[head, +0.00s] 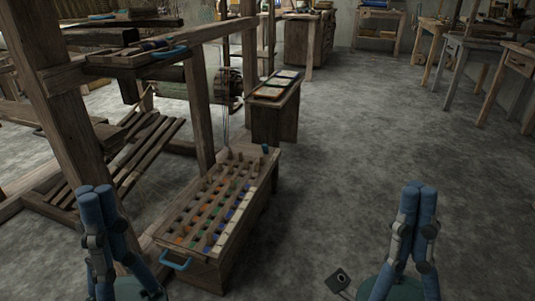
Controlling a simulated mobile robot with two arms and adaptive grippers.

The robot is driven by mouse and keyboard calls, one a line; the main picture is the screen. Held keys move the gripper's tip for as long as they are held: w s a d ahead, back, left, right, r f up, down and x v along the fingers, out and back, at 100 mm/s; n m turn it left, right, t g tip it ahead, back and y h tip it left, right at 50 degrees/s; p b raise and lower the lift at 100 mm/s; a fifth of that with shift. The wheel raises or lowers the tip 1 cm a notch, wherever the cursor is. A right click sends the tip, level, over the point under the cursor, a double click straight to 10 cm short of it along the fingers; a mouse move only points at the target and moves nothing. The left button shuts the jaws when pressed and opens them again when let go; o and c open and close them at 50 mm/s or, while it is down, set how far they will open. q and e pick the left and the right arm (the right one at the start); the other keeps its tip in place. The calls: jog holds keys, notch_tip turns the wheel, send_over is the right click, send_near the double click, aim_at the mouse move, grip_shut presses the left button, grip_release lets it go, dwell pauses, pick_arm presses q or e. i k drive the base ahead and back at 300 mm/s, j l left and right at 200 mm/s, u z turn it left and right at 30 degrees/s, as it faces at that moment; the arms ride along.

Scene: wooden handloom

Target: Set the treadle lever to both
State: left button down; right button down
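The wooden loom (62,110) stands at the left. Slanted slats (140,150), which look like treadles, lie low inside its frame. I cannot make out which part is the treadle lever or its setting. A small blue knob (265,148) stands at the far end of a peg box (215,205) beside the loom. My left gripper (97,190) is at the lower left, in front of the loom, fingers together and empty. My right gripper (420,190) is at the lower right over open floor, fingers together and empty. Neither touches the loom or box.
A narrow stand (275,122) is behind the box. Work tables (470,52) line the right. The middle floor is clear.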

aim_at(265, 146)
jog(key=u, duration=0.4)
jog(key=i+l+u, duration=0.3)
jog(key=u, duration=0.2)
jog(key=i+l+u, duration=0.2)
jog(key=l+u, duration=0.25)
jog(key=i+l, duration=0.15)
jog(key=l, duration=0.25)
jog(key=i+l+u, duration=0.1)
jog(key=l, duration=0.35)
jog(key=i+l, duration=0.15)
jog(key=l, duration=0.3)
jog(key=i+l+u, duration=0.15)
jog(key=l, duration=0.25)
